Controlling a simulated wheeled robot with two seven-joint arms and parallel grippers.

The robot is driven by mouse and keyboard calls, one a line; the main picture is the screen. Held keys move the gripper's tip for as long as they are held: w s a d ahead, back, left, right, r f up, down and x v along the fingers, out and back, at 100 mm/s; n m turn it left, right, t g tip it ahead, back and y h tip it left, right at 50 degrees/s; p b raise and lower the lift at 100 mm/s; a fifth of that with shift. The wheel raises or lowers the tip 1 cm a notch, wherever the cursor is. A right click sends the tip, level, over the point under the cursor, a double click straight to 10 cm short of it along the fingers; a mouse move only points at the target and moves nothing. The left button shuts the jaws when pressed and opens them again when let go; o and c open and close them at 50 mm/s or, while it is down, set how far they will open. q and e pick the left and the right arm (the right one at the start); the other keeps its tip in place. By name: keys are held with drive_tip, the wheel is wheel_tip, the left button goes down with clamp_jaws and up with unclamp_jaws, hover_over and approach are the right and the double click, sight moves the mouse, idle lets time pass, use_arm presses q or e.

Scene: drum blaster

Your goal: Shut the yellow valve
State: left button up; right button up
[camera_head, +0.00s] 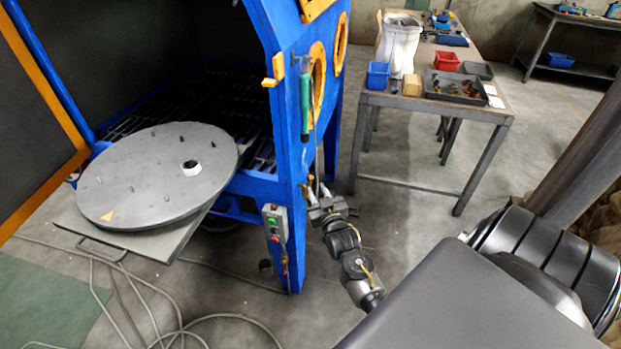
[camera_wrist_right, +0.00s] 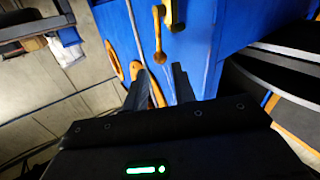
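My right gripper (camera_head: 319,190) is just right of the post, above and to the right of this fitting, fingers pointing up. In the right wrist view my gripper (camera_wrist_right: 158,80) has its fingers apart with nothing held between them. That view shows a yellow handle (camera_wrist_right: 159,35) on blue metal beyond the fingertips; I cannot tell if it is the same part. My left gripper is out of view.
The blue cabinet (camera_head: 288,150) carries a control box (camera_head: 274,222) and a hanging green-handled tool (camera_head: 305,103). A round grey plate (camera_head: 155,195) sits at its open door. A table (camera_head: 480,112) with bins stands behind right. Hoses (camera_head: 130,300) lie on the floor.

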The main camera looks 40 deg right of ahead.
sight(311, 180)
drive_tip(key=x, duration=0.6)
drive_tip(key=shift+w+d, duration=0.2)
drive_tip(key=shift+w, duration=0.15)
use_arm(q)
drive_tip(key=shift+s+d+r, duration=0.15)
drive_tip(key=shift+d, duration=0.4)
use_arm(e)
clamp_jaws()
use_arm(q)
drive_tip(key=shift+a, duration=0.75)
